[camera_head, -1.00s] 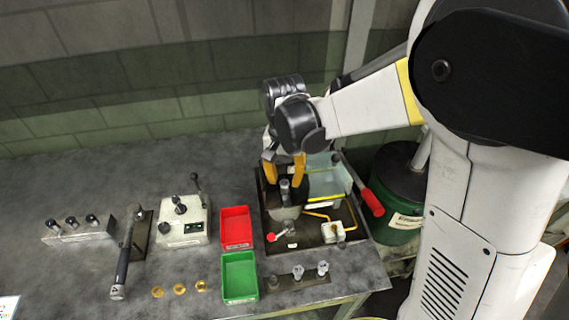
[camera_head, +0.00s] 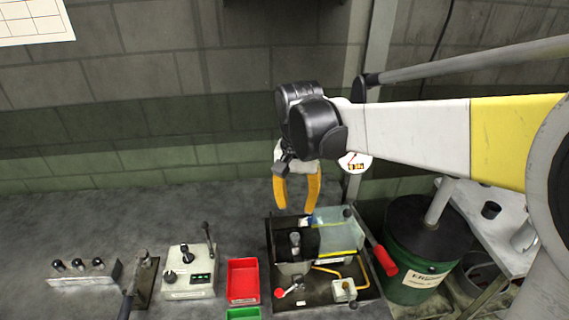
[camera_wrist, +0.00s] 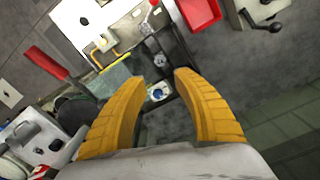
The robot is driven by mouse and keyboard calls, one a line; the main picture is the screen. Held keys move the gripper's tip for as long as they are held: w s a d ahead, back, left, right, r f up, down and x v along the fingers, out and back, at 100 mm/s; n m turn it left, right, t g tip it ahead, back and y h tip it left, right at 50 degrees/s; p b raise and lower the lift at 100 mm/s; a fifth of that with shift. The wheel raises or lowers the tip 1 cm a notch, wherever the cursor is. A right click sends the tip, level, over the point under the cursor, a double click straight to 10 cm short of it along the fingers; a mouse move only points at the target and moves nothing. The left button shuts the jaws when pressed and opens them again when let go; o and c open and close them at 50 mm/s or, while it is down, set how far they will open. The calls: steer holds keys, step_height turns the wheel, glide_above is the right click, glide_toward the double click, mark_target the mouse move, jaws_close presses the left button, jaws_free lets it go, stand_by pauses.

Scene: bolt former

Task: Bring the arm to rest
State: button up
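My gripper (camera_head: 297,207) hangs in the air above the back of the bolt former machine (camera_head: 283,268), its yellow fingers pointing down. In the wrist view the two yellow fingers (camera_wrist: 160,85) are spread apart with nothing between them, so it is open and empty. My arm reaches in from the right, with its white and yellow link about level. The machine has a clear guard (camera_head: 335,232), a red-handled lever (camera_head: 384,260) on its right and a dark cylindrical post (camera_head: 295,243) standing in it.
A red bin (camera_head: 243,280) and a green bin (camera_head: 242,314) stand left of the machine. Further left are a control box (camera_head: 188,272) and a rack (camera_head: 84,272) with several dark-topped pieces. A green drum (camera_head: 415,270) stands right of the table. The back of the table is clear.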

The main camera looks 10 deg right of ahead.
steer(key=s+d+f+n+t+b, duration=0.1)
steer(key=s+d+n+t+b, duration=0.2)
steer(key=s+d+t, duration=0.4)
steer(key=s+d+n, duration=0.1)
steer(key=s+d, duration=0.2)
steer(key=s, duration=0.4)
steer(key=shift+d, duration=0.1)
stand_by(0.7)
